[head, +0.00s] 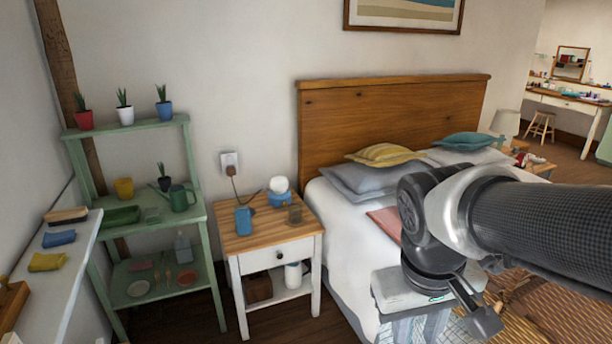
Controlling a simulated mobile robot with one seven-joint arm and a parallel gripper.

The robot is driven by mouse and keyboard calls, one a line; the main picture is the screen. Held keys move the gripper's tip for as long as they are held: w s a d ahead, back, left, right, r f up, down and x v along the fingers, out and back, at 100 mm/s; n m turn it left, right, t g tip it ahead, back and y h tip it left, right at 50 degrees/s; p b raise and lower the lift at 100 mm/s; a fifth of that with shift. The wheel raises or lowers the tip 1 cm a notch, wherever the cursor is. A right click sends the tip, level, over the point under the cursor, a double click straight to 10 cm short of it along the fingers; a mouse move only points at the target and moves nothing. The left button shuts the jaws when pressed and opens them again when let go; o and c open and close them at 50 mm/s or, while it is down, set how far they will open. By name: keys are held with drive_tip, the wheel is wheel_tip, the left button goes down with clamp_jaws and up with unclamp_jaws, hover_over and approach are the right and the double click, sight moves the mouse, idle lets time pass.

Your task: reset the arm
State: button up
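My arm reaches in from the right edge and bends in front of the bed. Its dark lower end, with what looks like part of my gripper (478,312), points down over the floor beside the bed. The fingers are not clearly shown, so I cannot tell whether they are open or shut, or whether anything is held. My arm hides part of the bed and floor.
A green plant shelf (133,131) stands left. The white bed (345,240) fills the middle. A pale box-like thing (388,290) is close below my arm.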

wheel_tip(320, 180, up, 23)
drive_tip(key=a+m+t+y+p, duration=0.1)
drive_tip(key=a+t+p, duration=0.1)
drive_tip(key=p, duration=1.5)
drive_tip(key=shift+s+r+t+p, duration=0.15)
drive_tip(key=shift+s+t+p, duration=0.25)
drive_tip(key=shift+t, duration=0.5)
